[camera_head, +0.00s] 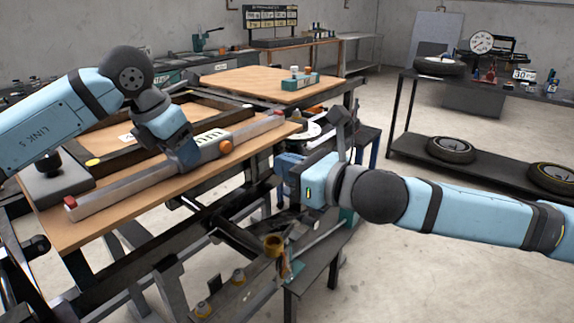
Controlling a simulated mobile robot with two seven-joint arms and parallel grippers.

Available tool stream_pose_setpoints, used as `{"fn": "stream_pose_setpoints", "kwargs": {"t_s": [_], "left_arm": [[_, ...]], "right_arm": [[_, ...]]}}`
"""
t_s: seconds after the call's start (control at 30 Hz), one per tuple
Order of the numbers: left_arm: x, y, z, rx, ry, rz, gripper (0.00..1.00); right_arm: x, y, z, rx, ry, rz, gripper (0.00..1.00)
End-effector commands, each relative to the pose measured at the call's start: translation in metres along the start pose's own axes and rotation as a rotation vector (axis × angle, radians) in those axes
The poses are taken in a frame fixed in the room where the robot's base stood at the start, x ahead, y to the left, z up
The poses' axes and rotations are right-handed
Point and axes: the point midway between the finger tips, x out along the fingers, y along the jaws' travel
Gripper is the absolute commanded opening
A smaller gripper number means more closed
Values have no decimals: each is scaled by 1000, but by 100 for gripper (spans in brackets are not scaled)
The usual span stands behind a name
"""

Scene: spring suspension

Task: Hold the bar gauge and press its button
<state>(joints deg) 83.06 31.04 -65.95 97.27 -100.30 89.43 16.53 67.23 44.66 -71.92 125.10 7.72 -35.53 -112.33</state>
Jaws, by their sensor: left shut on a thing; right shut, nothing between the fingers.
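The bar gauge (130,187) is a long grey bar with red ends. It lies diagonally over the front of the wooden-topped bench, from lower left to upper right. An orange round knob or button (226,147) sits on its side, right of the middle, near a pale marked panel. My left gripper (186,156) reaches down from the upper left and is shut on the bar gauge just left of the orange button. Its fingertips are partly hidden. My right gripper (340,118) is shut and empty, right of the bar's far end and apart from it.
A dark frame (96,167) lies on the bench (75,235) behind the bar. A second wooden-topped table (250,88) stands behind. A dark shelf (410,154) with tyres is at right. Open floor (450,280) shows at lower right.

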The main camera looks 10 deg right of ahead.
Motion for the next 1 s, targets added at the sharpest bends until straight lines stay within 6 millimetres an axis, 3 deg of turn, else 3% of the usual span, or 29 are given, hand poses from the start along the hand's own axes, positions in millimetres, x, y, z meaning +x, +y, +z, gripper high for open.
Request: {"fn": "stream_pose_setpoints", "kwargs": {"t_s": [0.4,0.43,0.57,0.87,1.0], "left_arm": [[0,0,0,-1,1,1,25],[0,1,0,-1,1,1,55],[0,0,0,-1,1,1,83],[-2,0,0,-1,0,1,83],[-17,1,0,-1,-2,1,83]], "right_arm": [[0,0,0,0,0,0,0],[0,0,0,0,0,0,0],[0,0,0,0,0,0,0],[0,0,0,0,0,0,0],[0,0,0,0,0,0,0]]}}
